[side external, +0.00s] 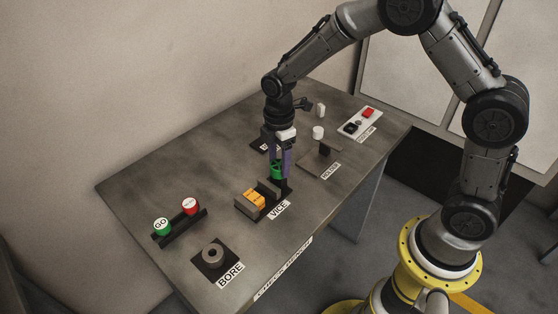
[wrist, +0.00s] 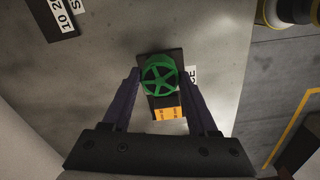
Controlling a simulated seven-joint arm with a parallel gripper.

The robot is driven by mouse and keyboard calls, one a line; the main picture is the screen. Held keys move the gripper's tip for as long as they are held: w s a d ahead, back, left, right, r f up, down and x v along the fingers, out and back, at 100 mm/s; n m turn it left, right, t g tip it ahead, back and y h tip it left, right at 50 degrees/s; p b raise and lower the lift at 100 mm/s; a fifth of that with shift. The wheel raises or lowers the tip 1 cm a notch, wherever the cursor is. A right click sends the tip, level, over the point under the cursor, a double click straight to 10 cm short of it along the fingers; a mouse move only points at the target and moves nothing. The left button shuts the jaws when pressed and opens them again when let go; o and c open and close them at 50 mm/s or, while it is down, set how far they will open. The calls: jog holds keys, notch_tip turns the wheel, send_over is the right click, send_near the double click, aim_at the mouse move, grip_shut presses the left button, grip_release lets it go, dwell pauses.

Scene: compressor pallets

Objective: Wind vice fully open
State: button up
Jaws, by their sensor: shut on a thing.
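The vice (side external: 271,188) sits on the table beside its VICE label. Its green spoked handwheel (wrist: 160,74) shows from above in the wrist view, and its green rim (side external: 277,172) shows between the fingers in the side view. My gripper (side external: 278,168) points down with its purple fingers on either side of the handwheel, shut on it. An orange block (side external: 254,197) sits at the vice's grey jaws; it also shows in the wrist view (wrist: 166,114). The gap between the jaws is hard to judge.
A green GO button (side external: 161,226) and a red button (side external: 190,206) stand at the left. A grey ring (side external: 212,254) sits on the BORE plate at the front. A holder plate (side external: 318,161), white pieces and a switch panel (side external: 360,121) lie behind.

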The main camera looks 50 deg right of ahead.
aim_at(279, 164)
jog(key=shift+r, duration=0.1)
dwell(0.3)
jog(key=o, duration=1.4)
jog(key=shift+c, duration=0.2)
notch_tip(279, 164, up, 14)
